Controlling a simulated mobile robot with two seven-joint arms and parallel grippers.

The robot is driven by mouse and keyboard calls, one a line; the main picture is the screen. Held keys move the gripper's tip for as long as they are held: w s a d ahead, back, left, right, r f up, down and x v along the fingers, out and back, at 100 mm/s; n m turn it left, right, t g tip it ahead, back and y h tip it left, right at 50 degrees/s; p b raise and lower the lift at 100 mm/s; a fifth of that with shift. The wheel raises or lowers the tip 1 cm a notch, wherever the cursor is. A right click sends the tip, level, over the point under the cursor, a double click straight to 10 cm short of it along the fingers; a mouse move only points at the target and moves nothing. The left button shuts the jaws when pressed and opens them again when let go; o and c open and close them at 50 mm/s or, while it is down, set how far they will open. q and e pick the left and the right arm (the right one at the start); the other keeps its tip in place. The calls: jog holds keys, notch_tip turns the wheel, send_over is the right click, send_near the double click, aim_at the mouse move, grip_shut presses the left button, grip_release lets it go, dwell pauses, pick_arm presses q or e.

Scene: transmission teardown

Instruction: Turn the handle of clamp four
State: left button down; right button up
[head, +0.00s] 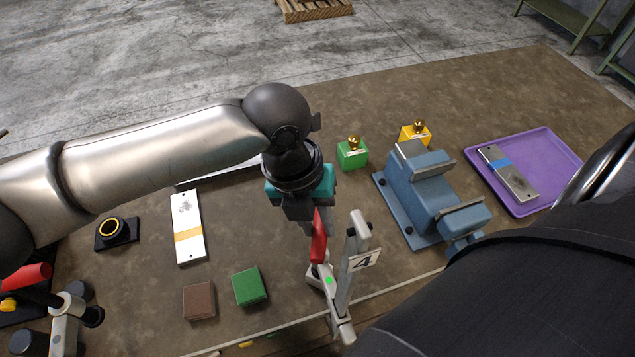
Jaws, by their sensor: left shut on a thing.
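Clamp four (345,285) is a grey metal clamp with a white tag reading 4, at the front edge of the table. Its red handle (318,240) stands up beside the tagged bar. My left gripper (317,215) points down over the clamp and is shut on the red handle's upper end; the fingers partly hide the grip. My right arm crosses the lower right, and its gripper is out of view.
A blue vise (425,190) stands right of the clamp. Green (352,155) and yellow (414,136) blocks with brass knobs stand behind. A purple tray (535,155) holds a metal plate. Brown (198,301) and green (249,287) squares lie left of the clamp.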

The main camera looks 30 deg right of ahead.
pick_arm(q)
jog(key=c, duration=0.7)
grip_release()
jog(key=r, duration=0.5)
jog(key=w+a+r+b, duration=0.1)
jog(key=r, duration=0.4)
jog(key=w+a+r+b, duration=0.1)
jog(key=r, duration=0.4)
jog(key=shift+a, duration=0.15)
